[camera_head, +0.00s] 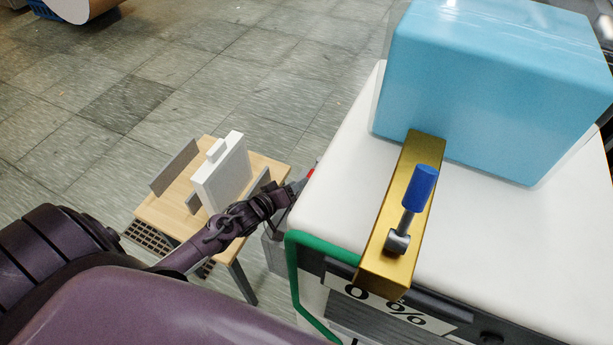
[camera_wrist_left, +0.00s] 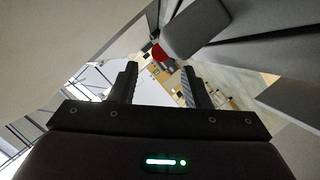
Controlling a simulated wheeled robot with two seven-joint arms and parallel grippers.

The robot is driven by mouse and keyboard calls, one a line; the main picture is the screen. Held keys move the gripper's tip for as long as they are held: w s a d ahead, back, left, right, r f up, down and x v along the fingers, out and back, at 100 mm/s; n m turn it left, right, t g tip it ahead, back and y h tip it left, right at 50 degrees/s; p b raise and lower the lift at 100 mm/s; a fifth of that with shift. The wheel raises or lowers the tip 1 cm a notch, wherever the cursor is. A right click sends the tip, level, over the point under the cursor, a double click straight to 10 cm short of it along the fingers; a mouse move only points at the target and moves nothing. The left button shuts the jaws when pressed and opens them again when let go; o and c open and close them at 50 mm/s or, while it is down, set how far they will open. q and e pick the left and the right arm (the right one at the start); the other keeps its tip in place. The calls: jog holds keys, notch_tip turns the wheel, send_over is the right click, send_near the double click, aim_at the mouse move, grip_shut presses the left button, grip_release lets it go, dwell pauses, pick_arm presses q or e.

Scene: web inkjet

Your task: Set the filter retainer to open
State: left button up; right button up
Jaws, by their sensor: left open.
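A gold bar (camera_head: 400,220) with a blue-handled lever (camera_head: 420,188) lies across the white machine top (camera_head: 490,235); the lever tilts up from a metal pivot. I cannot tell which part is the filter retainer. My left gripper (camera_head: 297,186) is beside the machine's left side, below its top, partly hidden by the cabinet edge. In the left wrist view the two fingers (camera_wrist_left: 159,78) are apart with nothing held between them. A red part (camera_wrist_left: 160,53) and a grey rounded part (camera_wrist_left: 197,27) show beyond the fingertips. My right gripper is not in view.
A light blue box-shaped cover (camera_head: 490,85) stands on the machine top. A small wooden table (camera_head: 170,219) holds a white panel (camera_head: 222,175) and grey plates. A "0 %" label (camera_head: 390,308) is on the machine front. Tiled floor is open at upper left.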

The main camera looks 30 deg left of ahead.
pick_arm(q)
jog(key=x, duration=0.3)
jog(key=shift+x, duration=0.9)
jog(key=shift+f, duration=0.1)
jog(key=c, duration=0.5)
jog(key=shift+c, duration=1.1)
grip_shut()
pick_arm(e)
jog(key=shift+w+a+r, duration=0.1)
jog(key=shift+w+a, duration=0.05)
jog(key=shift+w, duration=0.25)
